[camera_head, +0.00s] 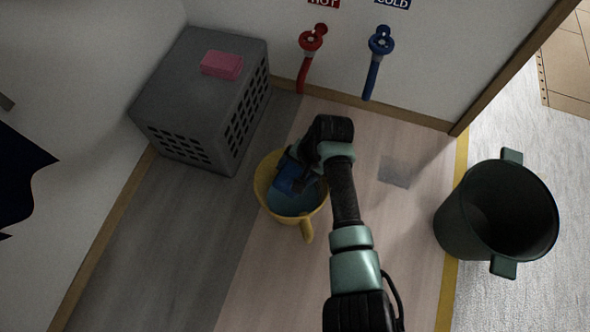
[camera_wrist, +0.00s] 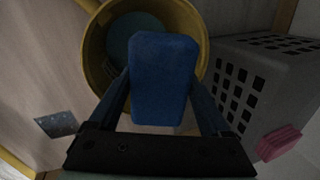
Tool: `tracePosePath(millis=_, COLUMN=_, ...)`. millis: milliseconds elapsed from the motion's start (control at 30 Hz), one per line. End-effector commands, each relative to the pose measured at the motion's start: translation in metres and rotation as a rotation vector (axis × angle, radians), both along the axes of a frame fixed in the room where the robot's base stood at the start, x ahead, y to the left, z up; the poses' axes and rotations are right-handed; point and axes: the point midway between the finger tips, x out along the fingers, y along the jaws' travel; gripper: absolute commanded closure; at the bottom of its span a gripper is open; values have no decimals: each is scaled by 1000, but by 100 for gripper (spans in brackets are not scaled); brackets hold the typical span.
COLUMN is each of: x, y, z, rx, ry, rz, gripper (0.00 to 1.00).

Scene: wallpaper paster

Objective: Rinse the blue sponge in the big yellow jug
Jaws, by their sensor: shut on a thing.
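The yellow jug (camera_head: 306,226) stands on the floor below the taps, with its handle towards the front. Blue-grey liquid shows inside it. The blue sponge (camera_head: 289,178) is at the jug's mouth in the head view, partly hidden by my gripper (camera_head: 293,172). In the wrist view my gripper (camera_wrist: 162,95) is shut on the blue sponge (camera_wrist: 162,75), one finger on each side. The sponge overlaps the opening of the yellow jug (camera_wrist: 97,60) there. I cannot tell whether the sponge touches the liquid.
A grey crate (camera_head: 180,95) with a pink sponge (camera_head: 222,65) on top stands left of the jug. A red hot tap (camera_head: 312,42) and a blue cold tap (camera_head: 380,45) are on the wall. A dark green bucket (camera_head: 465,225) stands at right. A grey patch (camera_head: 394,172) lies on the floor.

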Motion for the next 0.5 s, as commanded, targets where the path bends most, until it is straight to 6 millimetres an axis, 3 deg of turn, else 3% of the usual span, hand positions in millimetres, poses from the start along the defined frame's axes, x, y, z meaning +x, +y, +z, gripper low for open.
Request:
tracePosePath(millis=33, x=0, y=0, z=-12, rx=1, ry=-1, rz=1, gripper=76)
tracePosePath(millis=500, x=0, y=0, z=-66, rx=-1, ry=0, rz=1, gripper=76)
